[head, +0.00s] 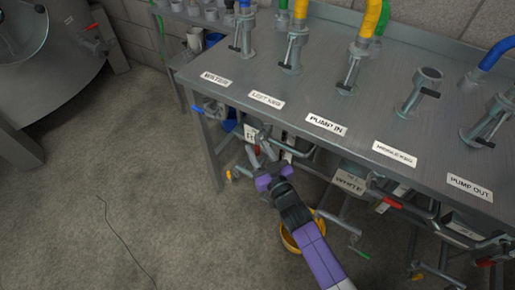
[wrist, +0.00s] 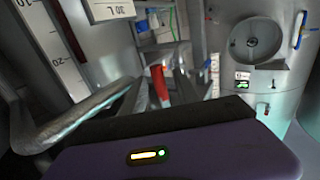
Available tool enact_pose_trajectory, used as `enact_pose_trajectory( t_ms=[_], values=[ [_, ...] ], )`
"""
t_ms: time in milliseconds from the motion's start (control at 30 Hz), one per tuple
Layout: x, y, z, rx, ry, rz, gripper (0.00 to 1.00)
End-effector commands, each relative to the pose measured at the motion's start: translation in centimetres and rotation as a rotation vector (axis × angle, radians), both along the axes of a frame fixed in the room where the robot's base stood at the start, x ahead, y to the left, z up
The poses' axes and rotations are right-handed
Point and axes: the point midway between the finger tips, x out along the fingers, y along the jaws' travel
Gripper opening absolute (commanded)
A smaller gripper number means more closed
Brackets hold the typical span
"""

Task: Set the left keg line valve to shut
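Below the bench edge, a red valve handle (head: 287,148) shows close to my gripper (head: 261,154). A red handle (wrist: 160,86) also shows in the wrist view, just beyond my purple gripper body. My grey fingers look apart, with nothing clearly held. Whether they touch the red handle is hidden. I cannot tell for certain which line this handle belongs to.
A blue handle (head: 210,111) sticks out at the bench's left corner. Pipes and more valves crowd under the bench, with a yellow bucket (head: 300,236) on the floor below my arm. A steel tank (head: 55,50) stands at far left. The floor at left is clear except for a thin cable.

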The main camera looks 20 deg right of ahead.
Motion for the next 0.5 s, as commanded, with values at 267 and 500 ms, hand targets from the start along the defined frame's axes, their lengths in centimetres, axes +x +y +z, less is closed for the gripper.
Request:
enact_pose_trajectory(
  t_ms=[267, 500],
  values=[
    [0.54, 0.05, 0.02, 0.0, 0.0, 0.0, 0.37],
    [0.51, 0.03, 0.02, 0.0, 0.0, 0.0, 0.08]
  ],
)
